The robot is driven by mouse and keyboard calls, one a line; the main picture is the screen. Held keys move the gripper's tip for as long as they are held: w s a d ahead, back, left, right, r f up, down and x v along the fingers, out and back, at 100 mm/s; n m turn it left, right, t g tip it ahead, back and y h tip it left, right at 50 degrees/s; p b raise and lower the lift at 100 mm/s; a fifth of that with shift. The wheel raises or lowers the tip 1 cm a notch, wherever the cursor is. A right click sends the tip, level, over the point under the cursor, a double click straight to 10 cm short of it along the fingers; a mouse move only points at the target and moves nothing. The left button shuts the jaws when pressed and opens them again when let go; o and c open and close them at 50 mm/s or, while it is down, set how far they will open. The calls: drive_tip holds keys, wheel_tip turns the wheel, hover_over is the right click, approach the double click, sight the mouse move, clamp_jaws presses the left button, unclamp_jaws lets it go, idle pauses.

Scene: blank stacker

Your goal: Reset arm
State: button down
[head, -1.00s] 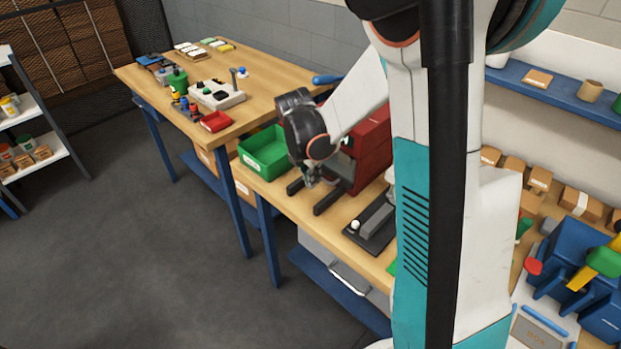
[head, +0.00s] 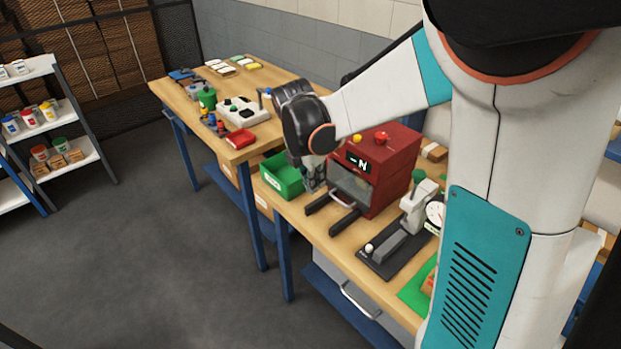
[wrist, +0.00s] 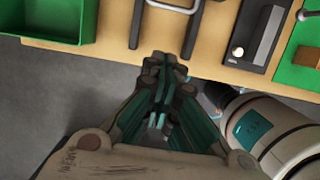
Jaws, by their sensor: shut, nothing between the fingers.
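My gripper (head: 314,183) hangs over the front part of the wooden bench, between the green bin and the red machine in the head view. In the wrist view my gripper (wrist: 164,65) is shut, with its fingertips together and nothing between them. It shows near the bench's front edge, below the dark prongs of the machine. My white and teal arm reaches in from the right and hides part of the bench. The exact height of the fingers above the bench cannot be told.
A green bin (head: 284,177) stands left of a red machine (head: 393,155) with two dark prongs in front. A dark press fixture (head: 395,254) stands to the right, beside a green mat (wrist: 302,75). A farther wooden table (head: 262,136) holds a red tray (head: 240,138).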

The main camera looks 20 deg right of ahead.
drive_tip(key=s+a+r+m+t+y, duration=0.1)
drive_tip(key=s+a+r+m+t, duration=0.2)
drive_tip(key=s+m, duration=0.6)
drive_tip(key=s+a+r+m+t+y+b, duration=0.1)
drive_tip(key=s+a+r+m+t, duration=0.2)
drive_tip(key=s+m, duration=0.7)
wheel_tip(320, 180, up, 2)
drive_tip(key=shift+a+m, duration=0.15)
drive_tip(key=shift+m, duration=1.05)
